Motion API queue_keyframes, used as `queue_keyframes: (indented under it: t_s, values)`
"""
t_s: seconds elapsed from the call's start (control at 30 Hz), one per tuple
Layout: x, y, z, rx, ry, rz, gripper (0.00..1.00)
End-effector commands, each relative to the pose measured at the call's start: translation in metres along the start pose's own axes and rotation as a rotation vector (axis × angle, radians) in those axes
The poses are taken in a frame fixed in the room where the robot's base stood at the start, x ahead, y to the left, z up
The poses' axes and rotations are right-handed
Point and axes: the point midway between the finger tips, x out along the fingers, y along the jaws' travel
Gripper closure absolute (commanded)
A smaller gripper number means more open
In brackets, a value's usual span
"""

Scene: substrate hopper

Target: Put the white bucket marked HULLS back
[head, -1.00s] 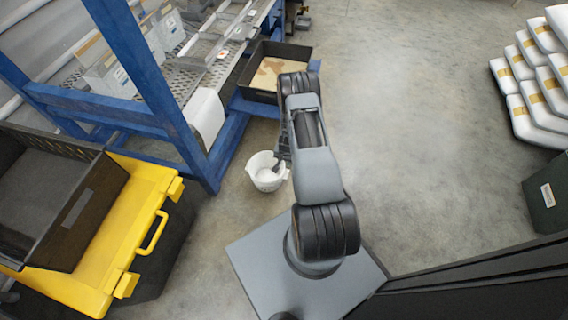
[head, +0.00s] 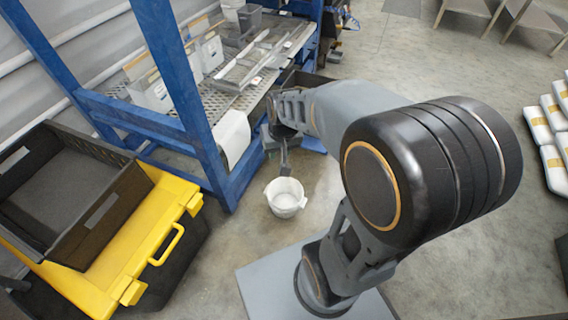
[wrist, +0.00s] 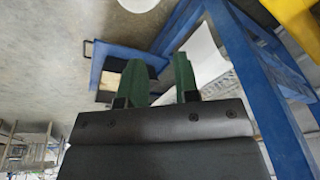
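A white bucket (head: 286,199) stands upright on the concrete floor, in front of the blue rack. It looks empty, and no HULLS lettering can be read from here. In the wrist view a part of the bucket (wrist: 138,4) shows at the top edge. My gripper (head: 284,168) hangs just behind the bucket's far rim in the head view; whether it touches the rim cannot be told. In the wrist view the two green fingers of my gripper (wrist: 160,66) are spread with nothing between them.
A blue rack (head: 170,75) with a perforated shelf holding bins stands behind and left. A black crate (head: 100,205) sits on a yellow-lidded box (head: 160,232) at left. A white panel (head: 232,138) hangs at the rack's front. Open floor (head: 430,70) lies to the right.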

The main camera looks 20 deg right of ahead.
Motion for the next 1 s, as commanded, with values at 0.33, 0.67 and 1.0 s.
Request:
queue_keyframes:
  t_s: [0.33,0.67,1.0]
  values:
    - [-0.050,-0.011,0.065,-0.143,0.043,0.029,0.71]
    - [-0.053,-0.010,0.072,-0.158,0.045,0.034,0.71]
    - [-0.098,-0.016,0.073,-0.127,-0.012,0.022,0.71]
